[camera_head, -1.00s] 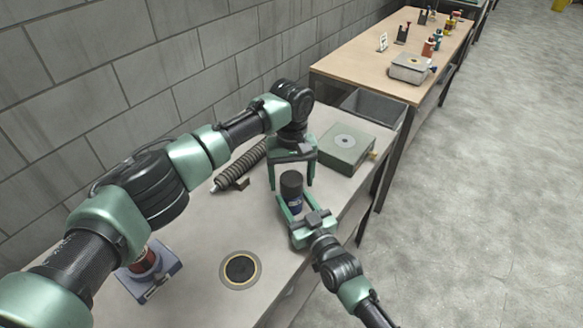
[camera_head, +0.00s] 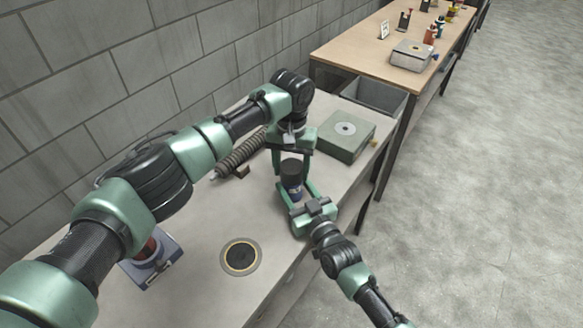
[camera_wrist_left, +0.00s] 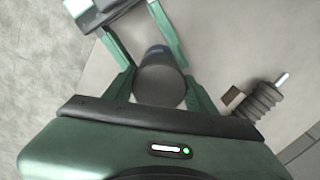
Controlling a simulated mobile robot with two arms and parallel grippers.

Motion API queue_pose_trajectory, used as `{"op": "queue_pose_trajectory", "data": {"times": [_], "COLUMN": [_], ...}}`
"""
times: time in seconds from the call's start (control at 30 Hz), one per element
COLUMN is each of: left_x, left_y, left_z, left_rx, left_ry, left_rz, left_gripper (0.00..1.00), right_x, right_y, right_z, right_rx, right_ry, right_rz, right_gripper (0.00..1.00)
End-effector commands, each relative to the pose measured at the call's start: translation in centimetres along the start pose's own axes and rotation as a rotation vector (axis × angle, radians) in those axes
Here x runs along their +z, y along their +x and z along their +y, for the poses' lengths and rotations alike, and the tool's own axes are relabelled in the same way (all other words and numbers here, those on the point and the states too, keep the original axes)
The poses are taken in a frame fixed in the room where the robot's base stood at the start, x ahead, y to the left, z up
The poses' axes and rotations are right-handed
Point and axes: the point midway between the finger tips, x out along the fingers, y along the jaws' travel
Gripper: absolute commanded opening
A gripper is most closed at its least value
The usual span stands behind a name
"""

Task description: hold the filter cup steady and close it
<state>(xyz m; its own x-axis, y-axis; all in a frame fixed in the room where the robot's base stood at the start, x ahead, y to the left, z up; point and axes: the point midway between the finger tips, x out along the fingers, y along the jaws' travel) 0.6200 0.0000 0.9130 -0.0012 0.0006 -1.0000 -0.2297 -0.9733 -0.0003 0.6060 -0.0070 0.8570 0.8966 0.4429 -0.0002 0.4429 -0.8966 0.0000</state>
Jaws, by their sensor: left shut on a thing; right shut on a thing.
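The filter cup (camera_head: 294,188) stands upright on the grey bench, with a dark blue body and a black round cap (camera_head: 291,169). In the left wrist view the cap (camera_wrist_left: 160,80) shows from above, between the fingers. My left gripper (camera_head: 292,173) points down from above and is shut on the cap. My right gripper (camera_head: 297,194) reaches in level from the front and is shut on the cup's body; its green fingers (camera_wrist_left: 168,34) also show in the left wrist view. The fingers partly hide the body, and the seam under the cap is not clear.
A ribbed hose (camera_head: 240,153) lies behind the cup. A green-grey box (camera_head: 346,137) stands to the right. A black-ringed disc (camera_head: 241,257) lies at the front, and a blue-grey fixture (camera_head: 152,263) stands at left. A grey bin (camera_head: 374,103) is beyond the bench.

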Motion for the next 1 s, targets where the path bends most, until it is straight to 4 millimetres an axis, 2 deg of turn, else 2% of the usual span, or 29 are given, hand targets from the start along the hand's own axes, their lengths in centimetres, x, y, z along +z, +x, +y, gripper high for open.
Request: {"op": "queue_pose_trajectory", "data": {"times": [0.2, 0.4, 0.43, 0.57, 0.6, 0.67, 1.0], "left_x": [0.03, -0.04, -0.04, -0.05, -0.05, -0.05, -0.07], "left_y": [0.07, 0.05, 0.05, 0.04, 0.04, 0.03, -0.10], "left_z": [0.08, 0.07, 0.08, 0.05, 0.05, 0.04, 0.02], "left_rx": [0.002, 0.001, 0.001, 0.000, 0.000, 0.000, 0.000], "left_ry": [0.508, 0.906, 0.947, 0.932, 0.932, 0.931, 0.929], "left_rz": [-0.001, 0.000, 0.000, 0.000, 0.000, 0.000, 0.001], "left_gripper": [0.07, 0.07, 0.07, 0.07, 0.61, 0.77, 0.77], "right_x": [-0.04, -0.03, -0.04, -0.03, -0.03, -0.03, -0.04], "right_y": [0.01, 0.01, 0.01, 0.01, 0.01, 0.01, 0.01], "right_z": [-0.03, -0.02, -0.02, -0.02, -0.02, -0.01, -0.01], "right_rx": [0.000, 0.000, 0.000, 0.000, 0.000, 0.000, 0.000], "right_ry": [0.000, 0.000, 0.000, 0.000, 0.000, 0.000, 0.000], "right_rz": [0.001, 0.001, 0.001, 0.001, 0.001, 0.001, 0.001], "right_gripper": [0.00, 0.00, 0.00, 0.00, 0.00, 0.00, 0.00]}}
